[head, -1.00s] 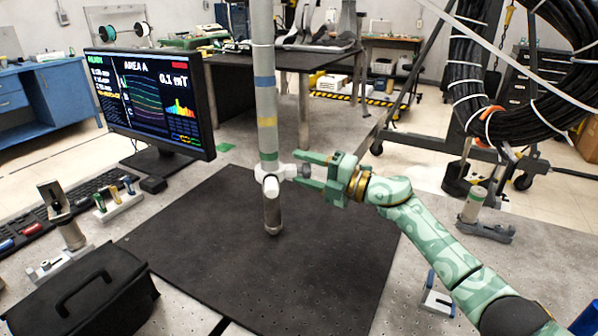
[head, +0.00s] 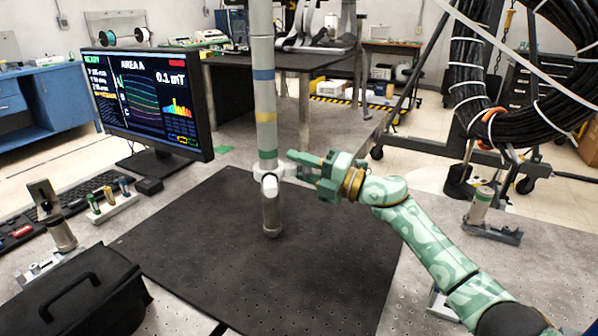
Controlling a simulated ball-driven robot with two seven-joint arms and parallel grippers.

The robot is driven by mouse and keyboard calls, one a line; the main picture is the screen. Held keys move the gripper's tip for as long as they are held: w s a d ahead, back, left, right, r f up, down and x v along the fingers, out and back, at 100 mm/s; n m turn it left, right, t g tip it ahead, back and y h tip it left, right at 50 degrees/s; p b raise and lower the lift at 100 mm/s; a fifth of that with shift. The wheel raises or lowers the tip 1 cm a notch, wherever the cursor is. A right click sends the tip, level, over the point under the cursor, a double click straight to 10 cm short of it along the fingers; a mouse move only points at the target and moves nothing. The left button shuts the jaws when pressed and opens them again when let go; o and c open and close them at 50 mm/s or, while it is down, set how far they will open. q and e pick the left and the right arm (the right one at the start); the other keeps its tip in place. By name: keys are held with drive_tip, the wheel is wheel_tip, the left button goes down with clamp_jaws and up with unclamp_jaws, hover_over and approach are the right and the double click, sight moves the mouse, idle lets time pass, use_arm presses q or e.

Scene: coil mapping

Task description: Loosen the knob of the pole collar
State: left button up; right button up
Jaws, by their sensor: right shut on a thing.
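The pole (head: 265,100) is pale grey with blue, yellow and green bands and stands upright over the black mat (head: 330,270). The white pole collar (head: 268,180) sits around its lower part, with a grey end of the pole showing below. My right gripper (head: 300,168) reaches in from the right at collar height, its green fingers shut on the knob at the collar's right side. The fingers mostly hide the knob. My left gripper is not in view.
A monitor (head: 150,100) and keyboard (head: 75,200) stand at the left. A black case (head: 75,295) is at the front left. A holder with small vials (head: 110,205) is beside the mat. A stand (head: 485,215) is at the right. The mat around the pole is clear.

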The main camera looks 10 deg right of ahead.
drive_tip(key=o, duration=1)
drive_tip(key=shift+d, duration=0.15)
use_arm(q)
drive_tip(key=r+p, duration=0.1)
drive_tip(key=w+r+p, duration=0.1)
drive_tip(key=p, duration=0.1)
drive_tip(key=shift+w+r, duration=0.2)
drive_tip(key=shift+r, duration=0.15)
use_arm(e)
drive_tip(key=v, duration=1.6)
drive_tip(key=shift+s+f, duration=0.1)
drive_tip(key=shift+s, duration=0.05)
